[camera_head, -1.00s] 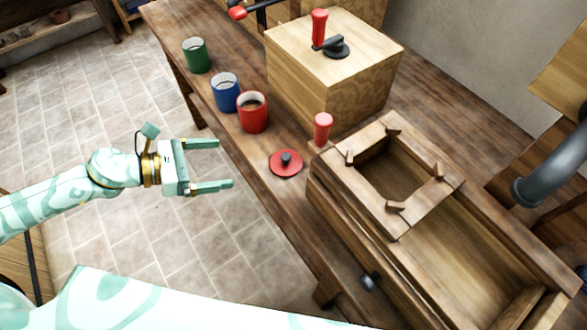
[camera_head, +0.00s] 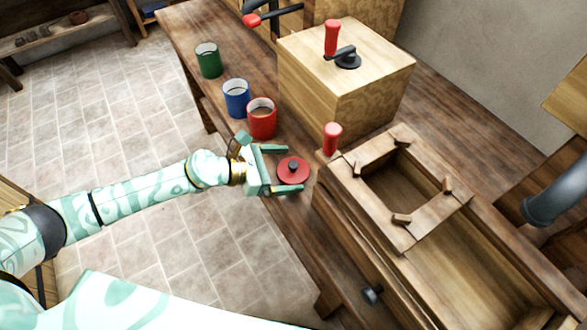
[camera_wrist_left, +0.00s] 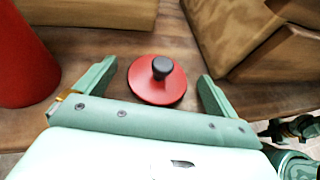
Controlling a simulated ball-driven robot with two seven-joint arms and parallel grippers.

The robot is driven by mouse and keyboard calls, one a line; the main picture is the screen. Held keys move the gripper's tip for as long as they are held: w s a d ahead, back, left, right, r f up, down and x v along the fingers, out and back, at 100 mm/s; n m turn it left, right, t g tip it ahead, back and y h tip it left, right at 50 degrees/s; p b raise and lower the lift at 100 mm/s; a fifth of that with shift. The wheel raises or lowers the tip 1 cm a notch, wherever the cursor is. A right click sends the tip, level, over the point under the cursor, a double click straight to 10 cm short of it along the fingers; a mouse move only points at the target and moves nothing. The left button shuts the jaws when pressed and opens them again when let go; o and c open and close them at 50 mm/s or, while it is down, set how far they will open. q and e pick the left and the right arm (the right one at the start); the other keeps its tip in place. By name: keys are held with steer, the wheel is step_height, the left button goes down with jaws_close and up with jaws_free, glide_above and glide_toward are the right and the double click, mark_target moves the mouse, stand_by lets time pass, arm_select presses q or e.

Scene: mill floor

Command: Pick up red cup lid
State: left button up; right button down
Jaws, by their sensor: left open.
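The red cup lid (camera_head: 293,171) is a flat red disc with a dark knob, lying near the table's front edge. My left gripper (camera_head: 288,169) is open, with one finger on either side of the lid as seen from the head. The left wrist view shows the lid (camera_wrist_left: 157,82) between and a little beyond the two open fingers (camera_wrist_left: 157,83). I cannot tell whether a finger touches it. The red cup (camera_head: 262,121) stands just behind the lid on the table.
A blue cup (camera_head: 236,97) and a green cup (camera_head: 208,61) stand in line beyond the red one. A wooden box with a red-handled crank (camera_head: 346,73) stands behind.

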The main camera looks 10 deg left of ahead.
arm_select(q)
steer(key=shift+w+d+f, duration=0.2)
steer(key=shift+w+d, duration=0.1)
steer(key=shift+d, duration=0.15)
steer(key=shift+c, duration=0.3)
steer(key=c, duration=1)
steer(key=shift+o, duration=0.2)
steer(key=shift+r, duration=0.15)
